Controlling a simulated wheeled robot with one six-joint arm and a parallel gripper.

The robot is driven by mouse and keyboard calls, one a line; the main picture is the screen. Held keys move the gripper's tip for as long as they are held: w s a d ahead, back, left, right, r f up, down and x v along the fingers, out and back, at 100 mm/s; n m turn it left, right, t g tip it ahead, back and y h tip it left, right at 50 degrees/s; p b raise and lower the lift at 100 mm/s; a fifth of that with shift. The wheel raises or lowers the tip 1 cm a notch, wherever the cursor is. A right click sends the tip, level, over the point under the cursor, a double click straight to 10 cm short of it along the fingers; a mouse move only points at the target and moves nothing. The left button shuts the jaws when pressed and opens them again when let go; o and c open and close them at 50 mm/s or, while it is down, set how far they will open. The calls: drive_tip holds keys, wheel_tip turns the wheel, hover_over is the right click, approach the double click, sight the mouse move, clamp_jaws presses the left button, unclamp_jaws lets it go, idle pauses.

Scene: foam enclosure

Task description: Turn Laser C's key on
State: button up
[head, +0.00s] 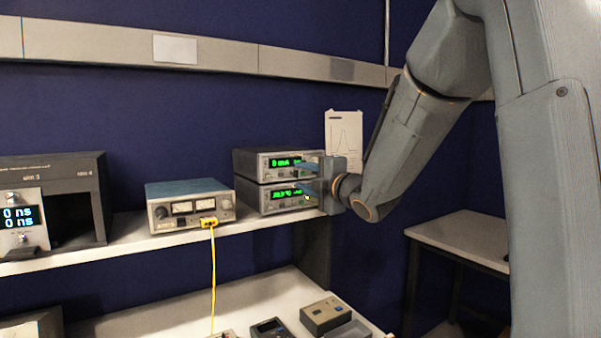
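Two dark instruments with green displays are stacked at the right end of the shelf, an upper unit (262,163) and a lower unit (262,198). The upper display reads about 0 mA; the lower one is partly covered. Labels are too small to read, so I cannot tell which unit is Laser C. My gripper (300,176) is in front of the right part of the stack, its two blue fingers apart, one above the other, with nothing visible between them. I cannot tell whether they touch the front panels. No key shows clearly; a small yellow spot is by the lower finger.
A blue-topped meter box (188,204) with a yellow cable (213,270) stands left of the stack. A dark housing (55,170) with an "0 ns" display is further left. Small boxes (325,315) lie on the lower shelf. A side table (465,238) is at right.

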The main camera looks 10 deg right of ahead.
sight(296, 174)
drive_tip(key=shift+x, duration=1.1)
clamp_jaws()
